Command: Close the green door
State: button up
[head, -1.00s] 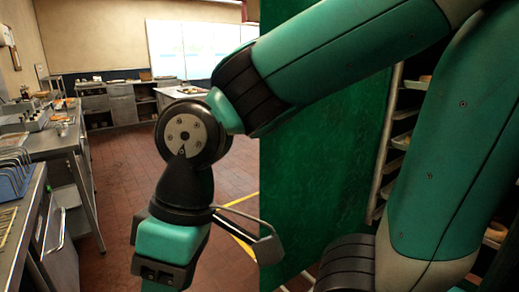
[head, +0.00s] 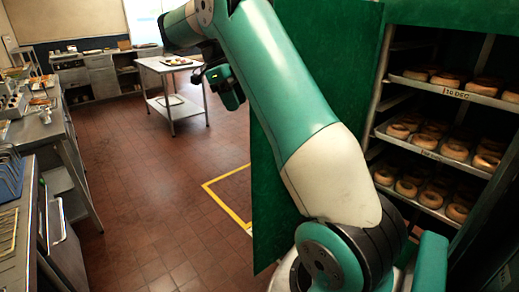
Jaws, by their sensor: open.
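The green door (head: 269,215) stands open, swung out to the left of a tall rack cabinet. Its flat green face shows behind my arm, with its left edge reaching out over the tiled floor. My arm crosses in front and hides much of the door. My gripper (head: 222,88) is at the far end of the arm, upper left of the door's free edge. It is open and seems empty, and it looks apart from the door. Its fingertips are small and dark, partly hidden by the arm. I cannot make out a handle on the door.
The open cabinet holds trays (head: 436,156) of doughnuts at right. A steel table (head: 167,66) stands at the back, beyond the gripper. Steel counters (head: 62,150) line the left. The red tiled floor between is clear, with a yellow line (head: 229,212) by the door.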

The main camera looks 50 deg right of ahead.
jog(key=b+x, duration=1.7)
jog(key=shift+f+b, duration=0.2)
jog(key=shift+b, duration=0.2)
jog(key=shift+a, duration=0.1)
grip_shut()
